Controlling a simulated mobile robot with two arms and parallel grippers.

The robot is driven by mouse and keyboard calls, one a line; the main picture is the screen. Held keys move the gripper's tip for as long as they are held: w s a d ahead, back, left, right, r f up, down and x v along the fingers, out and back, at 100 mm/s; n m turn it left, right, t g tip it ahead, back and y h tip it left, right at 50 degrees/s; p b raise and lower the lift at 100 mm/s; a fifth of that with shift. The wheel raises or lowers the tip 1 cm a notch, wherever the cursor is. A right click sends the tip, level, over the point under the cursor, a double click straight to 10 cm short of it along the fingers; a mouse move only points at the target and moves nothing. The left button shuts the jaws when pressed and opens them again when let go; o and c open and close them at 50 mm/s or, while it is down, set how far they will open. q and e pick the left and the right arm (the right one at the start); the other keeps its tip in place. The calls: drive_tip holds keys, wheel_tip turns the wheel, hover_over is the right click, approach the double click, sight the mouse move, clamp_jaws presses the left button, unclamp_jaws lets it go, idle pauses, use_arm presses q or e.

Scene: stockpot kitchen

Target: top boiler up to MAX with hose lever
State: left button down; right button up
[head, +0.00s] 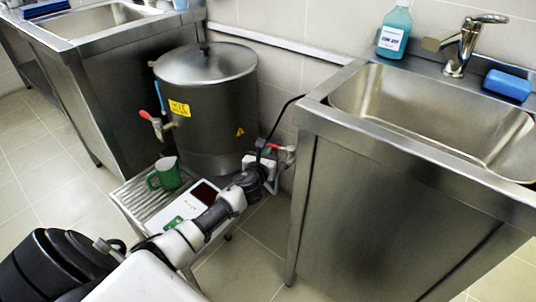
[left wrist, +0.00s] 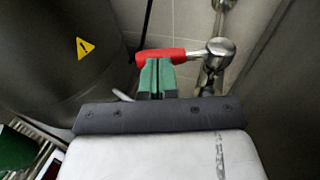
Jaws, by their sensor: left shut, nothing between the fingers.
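The steel boiler (head: 190,90) stands on a low stand, lid on, with a yellow label and a red-handled tap (head: 157,123) at its left. A blue strip shows above that tap; no MAX mark is readable. The hose lever (left wrist: 163,56) is red, on a metal valve (left wrist: 218,50), and lies roughly crosswise in the left wrist view. It also shows right of the boiler in the head view (head: 276,148). My left gripper (left wrist: 157,76) is shut and empty, its green fingertips at the lever, overlapping it; contact is unclear. My right gripper is out of view.
A green mug (head: 166,173) stands on the drip tray (head: 140,195) beside a white device with a dark display (head: 188,207). A sink counter (head: 400,150) with soap bottle (head: 394,30) and blue sponge (head: 507,85) is at right. Another counter is at left.

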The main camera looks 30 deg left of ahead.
use_arm(q)
drive_tip(key=shift+w+a+m+h, duration=0.4)
drive_tip(key=shift+w+h, duration=0.1)
drive_tip(key=shift+w, duration=0.1)
drive_tip(key=shift+w+a+m+h, duration=0.4)
drive_tip(key=shift+w+h, duration=0.1)
drive_tip(key=shift+w, duration=0.05)
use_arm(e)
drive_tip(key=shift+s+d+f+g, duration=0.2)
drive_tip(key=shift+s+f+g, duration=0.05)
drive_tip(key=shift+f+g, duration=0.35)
use_arm(q)
drive_tip(key=shift+a, duration=0.1)
